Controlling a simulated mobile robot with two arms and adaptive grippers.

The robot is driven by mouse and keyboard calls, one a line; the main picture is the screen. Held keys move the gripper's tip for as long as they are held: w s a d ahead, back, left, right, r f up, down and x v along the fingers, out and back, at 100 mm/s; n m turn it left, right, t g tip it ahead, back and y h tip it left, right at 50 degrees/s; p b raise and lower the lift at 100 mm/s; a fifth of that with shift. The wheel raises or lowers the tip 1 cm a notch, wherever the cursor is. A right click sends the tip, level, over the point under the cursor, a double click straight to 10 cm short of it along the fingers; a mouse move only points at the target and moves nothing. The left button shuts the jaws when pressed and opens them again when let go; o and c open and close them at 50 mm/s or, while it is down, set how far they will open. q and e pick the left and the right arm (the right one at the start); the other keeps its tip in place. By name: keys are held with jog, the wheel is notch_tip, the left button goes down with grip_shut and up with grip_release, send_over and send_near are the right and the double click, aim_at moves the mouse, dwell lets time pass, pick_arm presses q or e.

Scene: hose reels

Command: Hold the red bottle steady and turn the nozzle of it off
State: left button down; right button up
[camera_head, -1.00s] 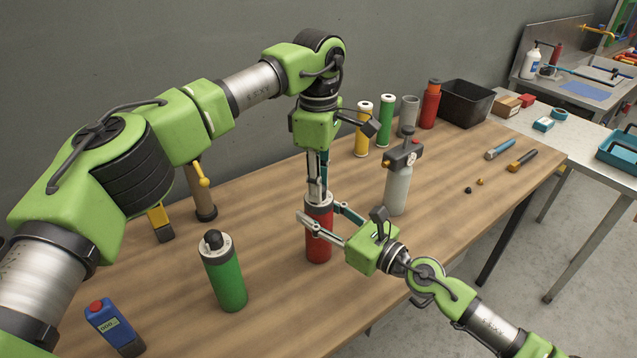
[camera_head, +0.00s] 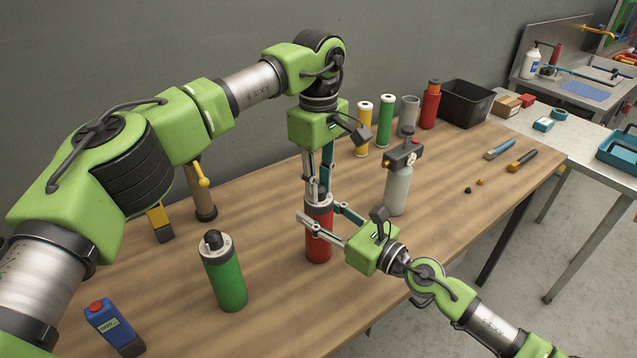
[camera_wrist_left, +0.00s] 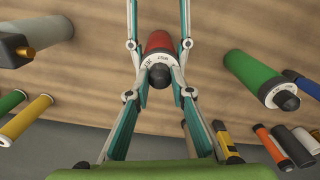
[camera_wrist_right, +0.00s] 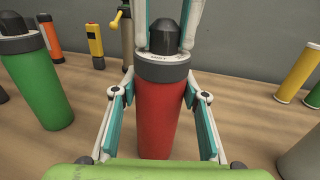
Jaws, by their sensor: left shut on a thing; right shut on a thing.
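The red bottle (camera_head: 319,240) stands upright on the wooden table, with a grey collar and a black nozzle on top. In the right wrist view its red body (camera_wrist_right: 160,115) fills the middle and the black nozzle (camera_wrist_right: 165,36) shows above the white marked ring. My right gripper (camera_head: 308,222) is shut around the upper body of the bottle from the side. My left gripper (camera_head: 319,190) points straight down from above, its fingers closed on the nozzle. In the left wrist view the nozzle (camera_wrist_left: 160,76) sits between the fingertips, with the red body behind it.
A green bottle (camera_head: 224,275) with a black nozzle stands to the left, and a grey bottle (camera_head: 397,190) to the right. A blue container (camera_head: 113,328) is at the front left. Yellow, green and red cylinders and a black bin (camera_head: 466,103) stand at the back.

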pick_arm(q)
jog(key=c, duration=1.8)
grip_release()
jog(key=shift+r, duration=0.1)
notch_tip(320, 180, up, 12)
jog(key=shift+f, duration=0.1)
pick_arm(e)
jog(key=o, duration=1.4)
